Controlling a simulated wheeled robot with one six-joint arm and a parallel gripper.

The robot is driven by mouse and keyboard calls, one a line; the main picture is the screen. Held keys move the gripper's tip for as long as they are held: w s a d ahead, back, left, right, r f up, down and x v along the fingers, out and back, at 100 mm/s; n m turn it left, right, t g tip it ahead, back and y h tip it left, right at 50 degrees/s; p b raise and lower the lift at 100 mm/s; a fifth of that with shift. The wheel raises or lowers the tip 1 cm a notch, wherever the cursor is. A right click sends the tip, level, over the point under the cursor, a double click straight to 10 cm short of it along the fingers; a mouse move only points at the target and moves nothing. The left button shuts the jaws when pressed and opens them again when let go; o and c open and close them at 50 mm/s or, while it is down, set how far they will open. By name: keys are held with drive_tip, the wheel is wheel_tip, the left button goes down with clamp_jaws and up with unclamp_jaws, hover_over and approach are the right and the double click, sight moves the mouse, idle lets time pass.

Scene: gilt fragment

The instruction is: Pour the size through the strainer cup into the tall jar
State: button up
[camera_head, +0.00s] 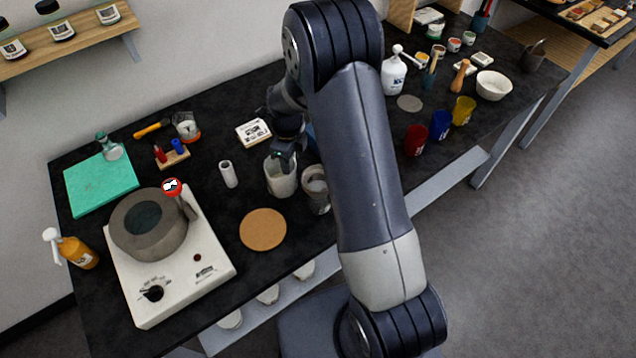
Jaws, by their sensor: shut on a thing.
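My gripper (284,154) points down over the middle of the bench. It is shut at the upper part of a pale, translucent jar-like vessel (281,181); the fingertips are small and partly hidden. I cannot tell whether the vessel touches the bench or what is inside. Just right of it is a greyish cup-like vessel (315,190) with a pale top, partly behind my arm. I cannot tell for certain which is the strainer cup or the tall jar. A grey pot (134,245) with dark contents sits on a white hotplate (190,292) at the left.
A round cork mat (263,230) lies in front, and a small white cylinder (228,174) stands left. A teal mat (85,186) and orange spray bottle (78,254) are farther left. Red (416,139), blue (440,124) and yellow (463,110) cups stand right of my arm.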

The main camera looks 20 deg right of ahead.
drive_tip(key=shift+a+f, duration=0.1)
drive_tip(key=shift+f, duration=0.4)
idle(2.5)
